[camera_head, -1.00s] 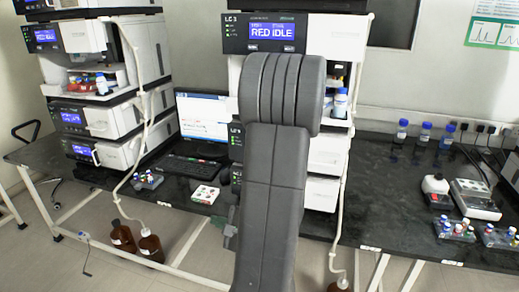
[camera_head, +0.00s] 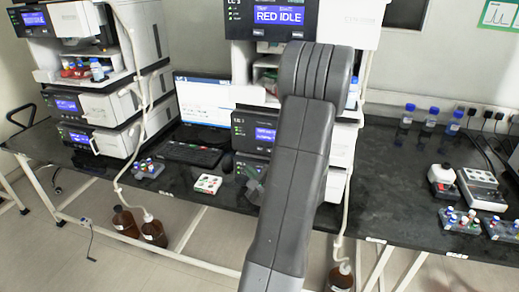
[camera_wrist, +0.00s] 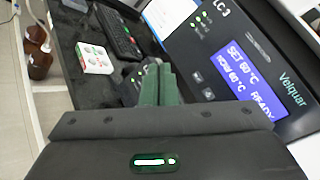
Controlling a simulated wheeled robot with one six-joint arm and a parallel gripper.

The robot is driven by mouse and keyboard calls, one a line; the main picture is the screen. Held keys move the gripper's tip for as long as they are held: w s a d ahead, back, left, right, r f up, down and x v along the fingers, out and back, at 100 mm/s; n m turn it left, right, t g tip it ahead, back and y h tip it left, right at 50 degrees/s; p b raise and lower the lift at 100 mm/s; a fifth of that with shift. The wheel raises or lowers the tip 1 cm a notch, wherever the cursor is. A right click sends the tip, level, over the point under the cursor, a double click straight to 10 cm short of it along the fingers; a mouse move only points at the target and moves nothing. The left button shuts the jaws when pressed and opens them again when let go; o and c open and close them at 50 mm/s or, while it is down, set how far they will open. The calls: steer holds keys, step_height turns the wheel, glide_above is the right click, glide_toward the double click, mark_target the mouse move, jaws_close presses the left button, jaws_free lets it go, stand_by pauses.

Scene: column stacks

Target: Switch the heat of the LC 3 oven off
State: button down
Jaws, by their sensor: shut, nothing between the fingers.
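The LC 3 oven (camera_wrist: 232,98) fills the right of the wrist view, its dark front panel tilted. Its blue display (camera_wrist: 246,74) reads SET 60 °C, NOW 60 °C, READY. Two small buttons (camera_wrist: 202,87) sit left of the display, below green indicator lights (camera_wrist: 201,22). My gripper (camera_wrist: 161,72) is shut and empty, its green fingertips left of the buttons; I cannot tell whether they touch the panel. In the head view, the oven (camera_head: 240,167) is low in the middle stack, and my arm hides much of it.
Another stack (camera_head: 115,105) stands further left. Bottles (camera_head: 429,120) and vial racks stand to the right. Brown bottles (camera_head: 125,222) are on the floor.

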mark_target(260, 148)
steer(key=w+d+p, duration=0.2)
steer(key=w, duration=0.6)
steer(key=shift+d, duration=0.3)
steer(key=shift+w, duration=0.2)
stand_by(1.6)
steer(key=shift+w+d+b, duration=0.15)
steer(key=shift+w+b, duration=0.1)
steer(key=shift+b, duration=0.05)
steer(key=shift+w+d, duration=0.1)
steer(key=shift+w, duration=0.3)
stand_by(0.7)
steer(key=shift+s+b, duration=0.1)
steer(key=shift+b, duration=0.3)
steer(key=shift+s+a+b, duration=0.25)
steer(key=shift+s+b, duration=0.3)
steer(key=shift+s, duration=0.15)
